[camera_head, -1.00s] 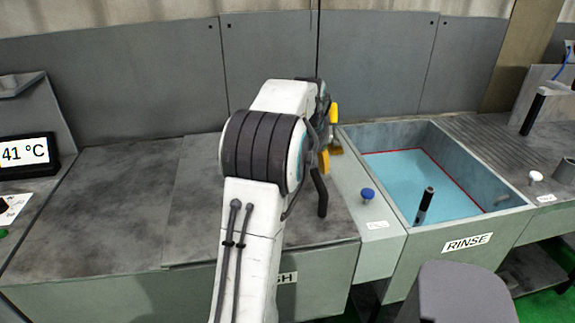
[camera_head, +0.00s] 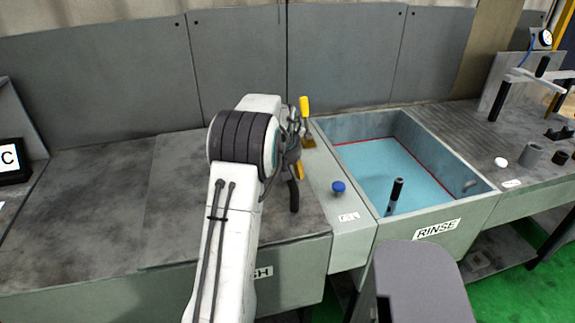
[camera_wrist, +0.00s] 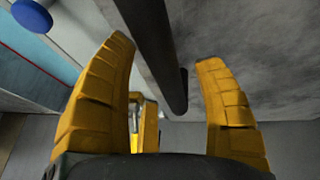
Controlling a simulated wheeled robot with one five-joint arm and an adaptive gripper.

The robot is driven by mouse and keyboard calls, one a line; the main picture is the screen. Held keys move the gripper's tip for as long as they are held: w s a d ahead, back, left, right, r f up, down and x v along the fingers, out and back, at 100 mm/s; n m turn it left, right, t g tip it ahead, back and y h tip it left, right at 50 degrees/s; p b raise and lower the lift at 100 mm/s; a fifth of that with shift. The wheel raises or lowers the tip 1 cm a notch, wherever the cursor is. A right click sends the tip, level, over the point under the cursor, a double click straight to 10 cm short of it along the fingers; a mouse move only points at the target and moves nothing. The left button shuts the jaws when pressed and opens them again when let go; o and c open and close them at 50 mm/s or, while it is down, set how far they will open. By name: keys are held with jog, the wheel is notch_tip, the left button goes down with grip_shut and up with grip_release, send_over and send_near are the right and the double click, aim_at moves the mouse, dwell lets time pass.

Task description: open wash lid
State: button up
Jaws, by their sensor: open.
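The wash lid (camera_head: 190,205) is a flat, dark grey mottled panel on the bench, lying closed left of the rinse tank, with a partly covered label ending in "SH" (camera_head: 263,272) on the front below. Its dark bar handle (camera_head: 294,196) stands at the right part of the lid. My gripper (camera_head: 298,168) is beside the handle, mostly hidden behind my arm. In the wrist view my gripper (camera_wrist: 168,50) is open, its two yellow fingers apart on either side of the dark handle bar (camera_wrist: 162,55); I see no clear contact.
The open rinse tank (camera_head: 452,205) with blue liquid is to the right, with a black handle (camera_head: 395,195) at its front. A blue knob (camera_head: 338,187) sits on the strip between. A yellow-handled brush (camera_head: 304,108) stands behind the gripper. Grey panels (camera_head: 235,65) close off the back.

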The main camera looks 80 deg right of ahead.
jog(key=shift+f, duration=0.1)
jog(key=shift+c, duration=0.3)
grip_shut()
dwell(0.4)
